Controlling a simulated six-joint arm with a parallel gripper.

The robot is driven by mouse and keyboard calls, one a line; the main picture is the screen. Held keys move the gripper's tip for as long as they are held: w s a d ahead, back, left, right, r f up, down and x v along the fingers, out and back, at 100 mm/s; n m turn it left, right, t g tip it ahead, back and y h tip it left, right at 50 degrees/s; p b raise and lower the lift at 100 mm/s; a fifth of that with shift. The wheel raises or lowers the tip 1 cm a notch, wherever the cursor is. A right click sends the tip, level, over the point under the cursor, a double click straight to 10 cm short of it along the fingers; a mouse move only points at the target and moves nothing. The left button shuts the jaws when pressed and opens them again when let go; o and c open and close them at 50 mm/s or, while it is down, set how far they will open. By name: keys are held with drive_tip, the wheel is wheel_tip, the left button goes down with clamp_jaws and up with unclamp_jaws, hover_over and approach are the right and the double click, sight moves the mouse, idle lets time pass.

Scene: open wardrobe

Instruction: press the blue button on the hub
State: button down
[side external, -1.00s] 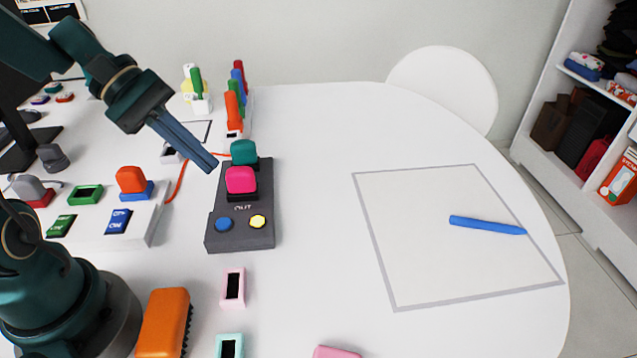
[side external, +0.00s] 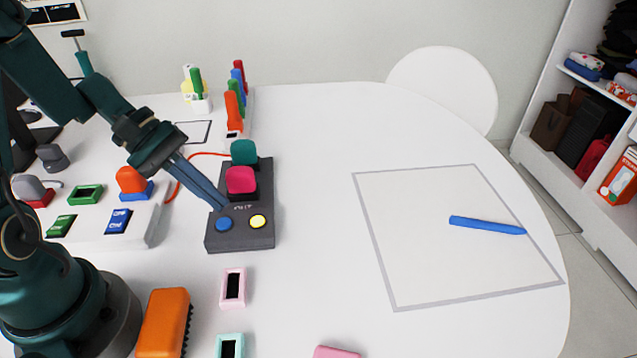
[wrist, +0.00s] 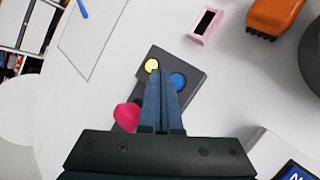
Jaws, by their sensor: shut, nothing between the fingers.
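The dark grey hub (side external: 243,240) lies on the white table. Its blue button (side external: 223,224) is at the front left, beside a yellow button (side external: 258,221). Behind them on the hub are a pink-red block (side external: 240,181) and a teal block (side external: 244,152). My gripper (side external: 222,207) is shut and empty, its tips low over the hub just behind the blue button. In the wrist view the fingertips (wrist: 159,72) show over the hub between the yellow button (wrist: 152,65) and the blue button (wrist: 178,80). I cannot tell whether they touch the hub.
An orange brush (side external: 163,322) and a pink-framed piece (side external: 233,287) lie in front of the hub. A white panel with switches (side external: 137,226) is to the left. A red cable (side external: 174,187) runs behind my gripper. The table right of the hub is clear up to a blue pen (side external: 487,225).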

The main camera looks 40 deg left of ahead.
sight(218, 222)
drive_tip(key=shift+f, duration=0.65)
drive_tip(key=shift+f, duration=0.1)
idle(1.6)
drive_tip(key=shift+f, duration=0.3)
drive_tip(key=shift+f, duration=0.4)
idle(0.6)
idle(0.4)
drive_tip(key=shift+r, duration=0.85)
drive_tip(key=shift+r, duration=2.5)
